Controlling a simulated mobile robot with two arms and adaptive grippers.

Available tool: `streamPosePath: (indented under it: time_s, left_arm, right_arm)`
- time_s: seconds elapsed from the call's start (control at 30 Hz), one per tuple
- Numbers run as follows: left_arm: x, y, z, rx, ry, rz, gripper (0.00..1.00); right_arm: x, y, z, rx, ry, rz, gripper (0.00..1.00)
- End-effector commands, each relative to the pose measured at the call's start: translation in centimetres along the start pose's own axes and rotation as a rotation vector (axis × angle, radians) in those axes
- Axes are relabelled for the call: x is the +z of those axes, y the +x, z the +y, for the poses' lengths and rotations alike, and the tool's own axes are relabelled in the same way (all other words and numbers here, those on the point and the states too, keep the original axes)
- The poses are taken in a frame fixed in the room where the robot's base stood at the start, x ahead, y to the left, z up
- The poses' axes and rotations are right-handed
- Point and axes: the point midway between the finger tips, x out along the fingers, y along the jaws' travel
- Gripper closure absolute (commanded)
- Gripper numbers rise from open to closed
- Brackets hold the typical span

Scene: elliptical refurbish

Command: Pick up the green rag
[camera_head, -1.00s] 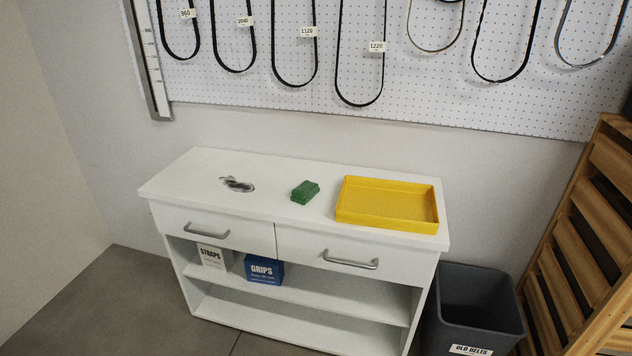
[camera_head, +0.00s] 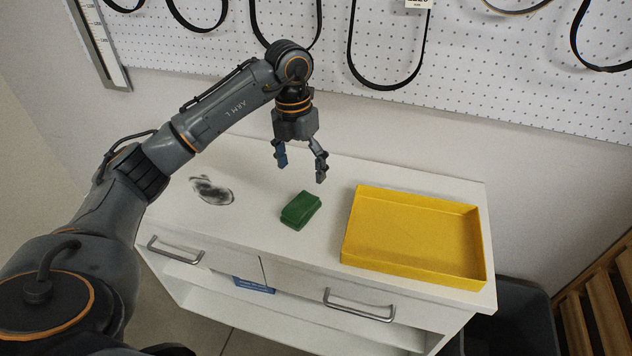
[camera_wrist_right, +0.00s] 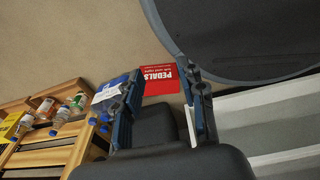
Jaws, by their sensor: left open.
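The green rag (camera_head: 301,210) is a small folded block lying on the white cabinet top (camera_head: 250,235), left of the yellow tray. My left gripper (camera_head: 302,172) hangs above and behind the rag in the head view. Its two fingers point down and stand apart with nothing between them, clear of the rag. My right gripper (camera_wrist_right: 161,74) shows only in the right wrist view. Its fingers are apart and no held thing shows between them.
A yellow tray (camera_head: 415,238) stands right of the rag. A dark smear (camera_head: 212,190) marks the cabinet top at left. A dark bin (camera_head: 515,315) stands at right. The right wrist view shows a red box (camera_wrist_right: 160,82) and a wooden rack with bottles (camera_wrist_right: 62,115).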

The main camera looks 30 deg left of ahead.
Motion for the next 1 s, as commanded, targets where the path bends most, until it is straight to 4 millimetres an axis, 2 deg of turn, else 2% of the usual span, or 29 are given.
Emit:
streamPosePath:
  time_s: [0.07, 0.17, 0.4, 0.53, 0.77, 1.0]
  left_arm:
    - [-0.3, -1.0, 1.1, 0.060, -0.011, -0.004, 0.19]
    - [-0.5, -0.6, 1.6, 0.084, -0.018, -0.002, 0.19]
    - [-0.5, 4.0, 1.9, 0.081, -0.018, 0.000, 0.19]
    - [-0.4, 6.0, 2.1, 0.079, -0.018, -0.002, 0.19]
    - [-0.2, 7.7, 2.0, 0.078, -0.017, -0.003, 0.19]
    - [0.3, 11.1, 1.9, 0.077, -0.017, -0.001, 0.19]
  right_arm:
    - [1.0, -0.1, -0.1, -0.001, 0.000, -0.014, 0.60]
    - [2.0, -0.3, -0.1, -0.001, -0.001, -0.030, 0.60]
    - [3.6, -1.2, 0.3, 0.003, -0.004, -0.055, 0.60]
    - [3.6, -1.4, 0.5, 0.005, -0.005, -0.054, 0.60]
    - [2.1, -1.8, 0.7, 0.007, -0.005, -0.032, 0.60]
    - [1.7, -3.1, 0.3, 0.003, -0.003, -0.028, 0.60]
